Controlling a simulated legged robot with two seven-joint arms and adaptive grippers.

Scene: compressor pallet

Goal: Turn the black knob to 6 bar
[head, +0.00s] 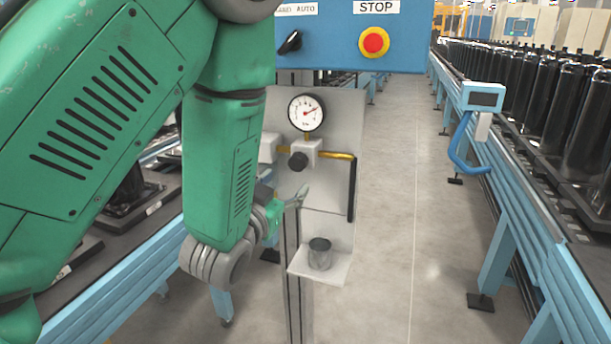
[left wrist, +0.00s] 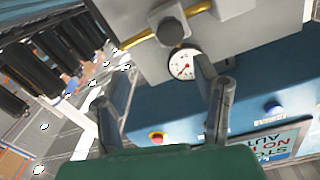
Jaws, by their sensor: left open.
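The black knob (head: 298,160) sits on the front of a grey regulator block, below a round white gauge (head: 306,112). The gauge's needle points to the upper right; its numbers are too small to read. In the left wrist view, turned over, the knob (left wrist: 171,31) and gauge (left wrist: 184,64) show beyond the fingers. My left gripper (head: 295,199) is below the knob, apart from it. Its fingers are spread and empty in the left wrist view (left wrist: 158,95). My green left arm hides part of the panel's left side. My right gripper is not in view.
A blue control box above carries a black selector switch (head: 290,42) and a red stop button (head: 374,42). A brass pipe (head: 338,155) runs right from the regulator. A small shelf (head: 330,271) below holds a grey cup (head: 320,254). Conveyors flank a clear aisle.

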